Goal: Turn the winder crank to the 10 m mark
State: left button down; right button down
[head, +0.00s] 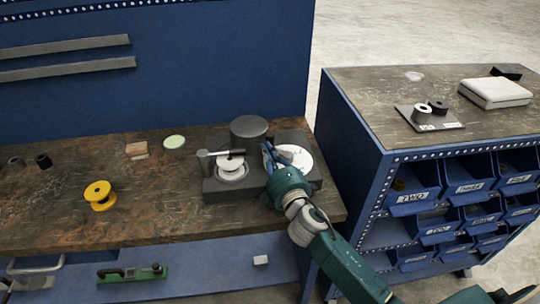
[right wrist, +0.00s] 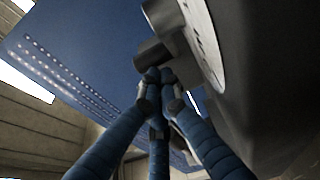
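The winder (head: 237,186) is a dark grey unit on the brown workbench, with a white spool (head: 232,168) at its left and a white round dial (head: 296,157) at its right. My right gripper (head: 268,152) is at the winder, just left of the dial. In the right wrist view, its blue fingers (right wrist: 160,75) come together at the tips, close to a dark cylindrical handle (right wrist: 153,53) beside the marked dial face (right wrist: 203,40). I cannot tell whether they hold the handle. The dial's marks are too small to read. My left gripper is not in view.
A dark round can (head: 249,127) stands behind the winder. A yellow spool (head: 99,195) and a pale green disc (head: 174,142) lie on the workbench to the left, with clear surface between. A blue cabinet with bins (head: 412,190) stands at the right, across a gap.

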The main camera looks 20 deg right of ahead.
jog(key=shift+w+d, duration=0.2)
jog(key=shift+w, duration=0.6)
dwell(0.4)
